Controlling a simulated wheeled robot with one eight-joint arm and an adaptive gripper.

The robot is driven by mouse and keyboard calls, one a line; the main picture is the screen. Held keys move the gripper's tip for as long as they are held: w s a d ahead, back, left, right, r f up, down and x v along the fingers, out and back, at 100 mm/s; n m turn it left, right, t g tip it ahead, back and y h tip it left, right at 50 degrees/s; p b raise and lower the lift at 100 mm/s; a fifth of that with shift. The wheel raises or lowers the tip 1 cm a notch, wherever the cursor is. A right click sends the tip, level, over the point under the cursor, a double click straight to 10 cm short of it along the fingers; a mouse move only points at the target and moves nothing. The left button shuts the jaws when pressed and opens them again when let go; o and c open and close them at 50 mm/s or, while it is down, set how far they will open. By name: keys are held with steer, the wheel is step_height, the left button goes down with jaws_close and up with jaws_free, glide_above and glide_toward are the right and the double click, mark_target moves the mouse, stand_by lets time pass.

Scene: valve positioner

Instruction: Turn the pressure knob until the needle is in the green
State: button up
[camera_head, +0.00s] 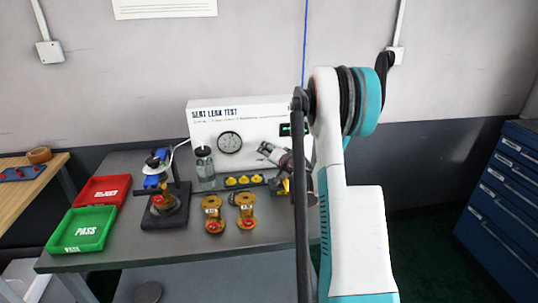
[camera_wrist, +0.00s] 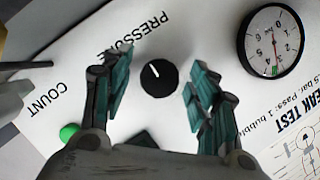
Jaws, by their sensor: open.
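The black round pressure knob (camera_wrist: 158,78) with a white pointer mark sits on the white panel, under the word PRESSURE in the wrist view. My gripper (camera_wrist: 155,85) is open, its teal-padded fingers on either side of the knob with gaps left and right. In the head view my gripper (camera_head: 266,152) is at the panel's right part, and the arm hides the area behind it. The round gauge (camera_wrist: 272,43) is at the upper right of the wrist view, with a green patch low on its dial. It also shows in the head view (camera_head: 230,142). The needle's exact reading is too small to tell.
A green button (camera_wrist: 69,132) lies near the word COUNT. On the bench (camera_head: 120,256) stand a clear jar (camera_head: 204,170), two brass valves (camera_head: 213,213), a black stand (camera_head: 165,212), a red tray (camera_head: 102,190) and a green PASS tray (camera_head: 82,230). The bench front is mostly clear.

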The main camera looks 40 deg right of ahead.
steer(key=c, duration=1.1)
steer(key=shift+o, duration=0.2)
steer(key=shift+m+t, duration=0.4)
steer(key=shift+m, duration=0.3)
steer(key=o, duration=1.1)
steer(key=shift+c, duration=0.2)
steer(key=shift+s, duration=0.15)
steer(key=v, duration=1.1)
steer(key=shift+s, duration=0.45)
